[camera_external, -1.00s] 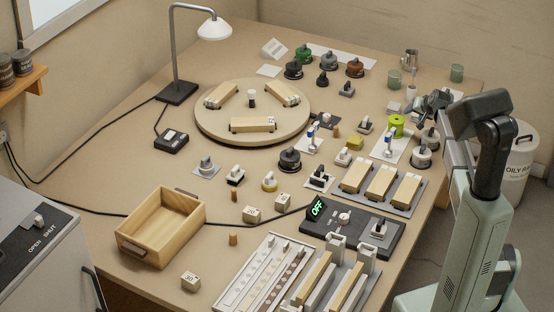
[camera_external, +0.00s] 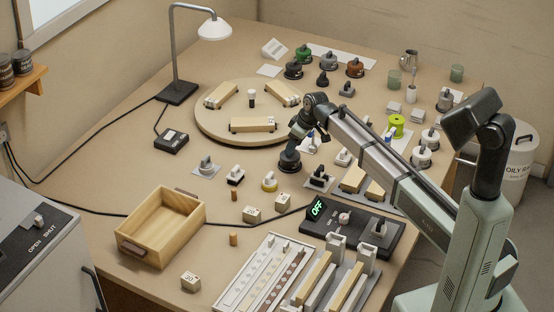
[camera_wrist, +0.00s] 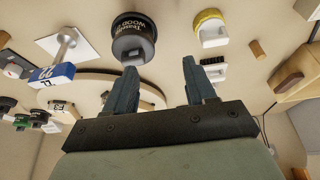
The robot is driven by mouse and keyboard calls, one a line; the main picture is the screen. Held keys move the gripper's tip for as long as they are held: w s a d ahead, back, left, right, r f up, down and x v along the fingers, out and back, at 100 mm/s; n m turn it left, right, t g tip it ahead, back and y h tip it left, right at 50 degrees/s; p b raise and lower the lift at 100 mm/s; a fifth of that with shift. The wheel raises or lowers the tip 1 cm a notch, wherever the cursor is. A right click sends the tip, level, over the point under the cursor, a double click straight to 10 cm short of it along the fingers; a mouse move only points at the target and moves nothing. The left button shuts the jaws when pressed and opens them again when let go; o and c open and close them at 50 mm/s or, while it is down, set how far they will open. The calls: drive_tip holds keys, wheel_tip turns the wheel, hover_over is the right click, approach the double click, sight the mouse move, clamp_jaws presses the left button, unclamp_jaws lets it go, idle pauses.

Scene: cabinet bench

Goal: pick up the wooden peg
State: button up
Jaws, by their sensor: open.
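A small upright wooden peg (camera_external: 234,195) stands on the table between the yellow-based knob and the wooden box. A similar peg (camera_external: 233,239) stands nearer the front; I cannot tell which one is meant. In the wrist view a peg (camera_wrist: 257,49) shows right of the yellow-based knob, apart from my fingers. My gripper (camera_wrist: 160,65) is open, with nothing between its fingers. In the external view my gripper (camera_external: 295,134) is above the table near the round turntable, by a large dark knob, right of and farther back than both pegs.
The large dark knob (camera_wrist: 133,37) and yellow-based knob (camera_wrist: 210,28) lie near my fingers in the wrist view. An open wooden box (camera_external: 160,228) stands left of the pegs. Numbered blocks (camera_external: 252,214) stand to their right. A black cable crosses the table.

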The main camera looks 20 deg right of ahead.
drive_tip(key=s+a+r+n+g+h, duration=0.1)
drive_tip(key=s+a+n, duration=0.2)
drive_tip(key=s+a, duration=0.45)
drive_tip(key=s+a+n+g, duration=0.1)
drive_tip(key=s+a+n, duration=0.25)
drive_tip(key=a, duration=0.65)
drive_tip(key=r+n+g+h, duration=0.1)
drive_tip(key=r+n+h, duration=0.1)
drive_tip(key=n, duration=0.3)
hover_over(233, 233)
drive_tip(key=f, duration=0.8)
drive_tip(key=shift+w+a+f, duration=0.1)
drive_tip(key=shift+a+f, duration=0.15)
drive_tip(key=shift+d+f, duration=0.15)
drive_tip(key=shift+f, duration=1.2)
drive_tip(key=shift+d+f, duration=0.1)
drive_tip(key=shift+f, duration=1.2)
clamp_jaws()
